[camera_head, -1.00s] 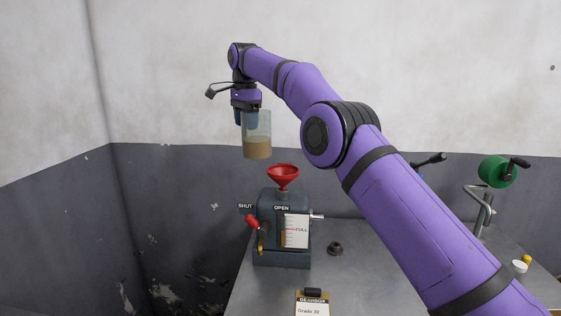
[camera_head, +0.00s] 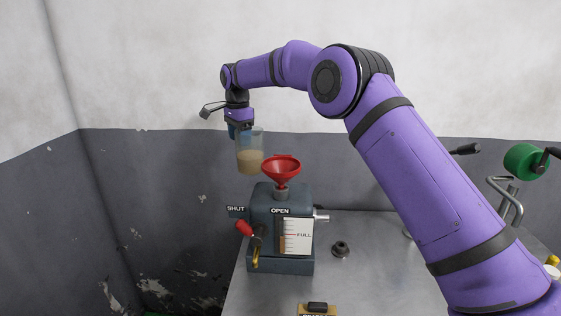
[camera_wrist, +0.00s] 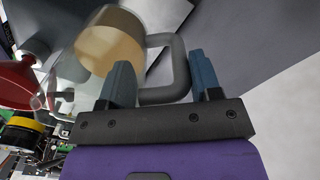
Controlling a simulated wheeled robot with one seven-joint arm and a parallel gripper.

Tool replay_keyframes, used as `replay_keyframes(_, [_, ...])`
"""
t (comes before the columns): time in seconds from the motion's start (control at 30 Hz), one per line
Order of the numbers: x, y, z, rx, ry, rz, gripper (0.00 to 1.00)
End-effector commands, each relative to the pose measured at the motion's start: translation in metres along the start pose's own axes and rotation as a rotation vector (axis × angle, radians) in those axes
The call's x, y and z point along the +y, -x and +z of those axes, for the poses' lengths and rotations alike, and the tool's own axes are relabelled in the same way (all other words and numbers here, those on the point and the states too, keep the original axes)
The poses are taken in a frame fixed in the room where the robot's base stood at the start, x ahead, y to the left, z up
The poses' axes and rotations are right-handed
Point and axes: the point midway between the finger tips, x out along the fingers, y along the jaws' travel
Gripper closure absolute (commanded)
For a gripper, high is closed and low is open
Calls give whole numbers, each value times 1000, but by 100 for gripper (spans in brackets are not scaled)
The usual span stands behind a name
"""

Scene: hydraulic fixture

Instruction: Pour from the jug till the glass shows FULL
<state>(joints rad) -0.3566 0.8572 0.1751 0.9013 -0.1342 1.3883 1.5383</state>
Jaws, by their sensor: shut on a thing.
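My gripper (camera_wrist: 160,84) is shut on the handle of a clear jug (camera_head: 250,151) that holds tan liquid. In the head view the jug hangs nearly upright, up and left of the red funnel (camera_head: 281,166), apart from it. The jug (camera_wrist: 104,45) and the funnel's edge (camera_wrist: 14,84) also show in the wrist view. The funnel sits on top of a dark grey tank (camera_head: 262,203). The glass (camera_head: 283,236) on the tank's front has a white scale with a red FULL mark; a brownish column stands near that mark, its exact level hard to read.
A red-handled lever (camera_head: 244,228) is on the tank's left, by the SHUT and OPEN labels. A small dark fitting (camera_head: 341,249) lies on the grey bench (camera_head: 375,275). A clipboard (camera_head: 317,309) is at the front. A green reel (camera_head: 525,161) stands at the right.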

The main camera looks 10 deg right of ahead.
Motion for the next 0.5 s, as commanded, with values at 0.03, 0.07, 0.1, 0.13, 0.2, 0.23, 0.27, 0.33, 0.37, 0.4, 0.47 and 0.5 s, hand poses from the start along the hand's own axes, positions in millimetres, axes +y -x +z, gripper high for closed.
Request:
replay_keyframes(0.03, [0,0,0,0,0,-1,86])
replay_keyframes(0.07, [0,0,0,0,0,-2,86])
replay_keyframes(0.1, [0,0,0,0,0,-2,86])
replay_keyframes(0.13, [0,1,0,0,0,-2,86])
replay_keyframes(0.2, [0,1,0,0,0,-2,86])
replay_keyframes(0.23, [0,1,0,0,2,-3,86])
replay_keyframes(0.27, [0,1,0,1,4,-5,86])
replay_keyframes(0.33, [1,2,0,1,4,-15,86])
replay_keyframes(0.37, [2,3,-1,1,5,-21,86])
replay_keyframes(0.4, [2,4,-1,1,5,-31,86])
replay_keyframes(0.47, [4,6,-1,2,6,-49,86])
replay_keyframes(0.5, [5,8,-1,2,5,-63,86])
